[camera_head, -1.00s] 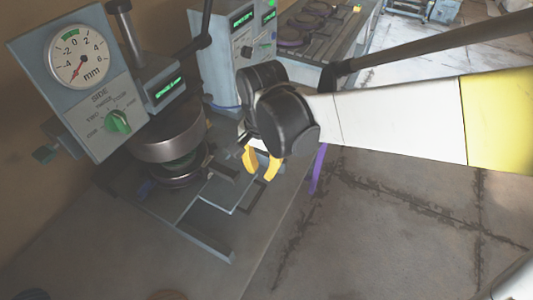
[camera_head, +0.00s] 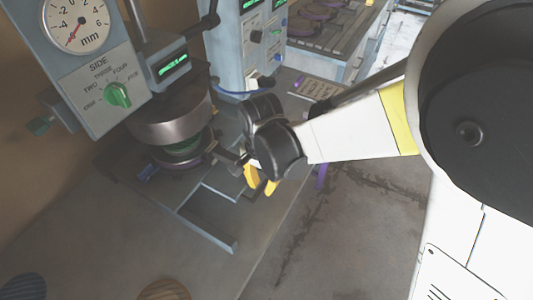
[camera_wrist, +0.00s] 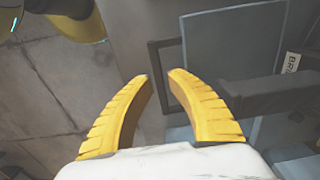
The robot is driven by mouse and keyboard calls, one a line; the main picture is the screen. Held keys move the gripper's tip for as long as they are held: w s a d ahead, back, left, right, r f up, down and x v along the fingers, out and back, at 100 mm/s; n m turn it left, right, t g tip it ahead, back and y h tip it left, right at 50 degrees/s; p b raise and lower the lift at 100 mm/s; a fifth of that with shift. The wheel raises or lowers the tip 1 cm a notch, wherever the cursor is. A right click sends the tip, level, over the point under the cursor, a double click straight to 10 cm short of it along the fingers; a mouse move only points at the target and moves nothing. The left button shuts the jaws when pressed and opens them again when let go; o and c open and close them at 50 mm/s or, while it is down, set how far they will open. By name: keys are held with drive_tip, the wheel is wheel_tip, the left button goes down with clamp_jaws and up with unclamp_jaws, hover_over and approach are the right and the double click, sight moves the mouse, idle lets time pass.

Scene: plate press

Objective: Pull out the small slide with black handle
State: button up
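My gripper (camera_head: 261,181) has two yellow fingers and hangs at the right side of the press, above the bench edge. The wrist view shows the fingers (camera_wrist: 159,75) apart with nothing clearly held between them. A thin dark frame (camera_wrist: 154,52), which looks like the slide's handle, lies just beyond the fingertips. A thicker dark bar (camera_wrist: 270,96) is right of the fingers. In the head view a dark rod-like part (camera_head: 229,157) runs from the press toward my gripper, which partly hides its end. I cannot tell whether the fingers touch the handle.
The press (camera_head: 172,118) carries a gauge (camera_head: 76,22) and a green selector knob (camera_head: 117,95). Grey rails (camera_head: 208,226) lie on the bench before it. A control box (camera_head: 238,50) stands behind. Open floor lies right of the bench.

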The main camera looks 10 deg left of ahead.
clamp_jaws()
drive_tip(key=shift+d, duration=0.1)
drive_tip(key=s+d, duration=0.3)
drive_tip(key=d, duration=0.5)
drive_tip(key=s+d, duration=0.4)
drive_tip(key=d, duration=0.4)
drive_tip(key=shift+d, duration=0.15)
unclamp_jaws()
drive_tip(key=shift+w, duration=0.1)
drive_tip(key=shift+r, duration=0.1)
wheel_tip(320, 180, up, 12)
drive_tip(key=shift+p, duration=0.3)
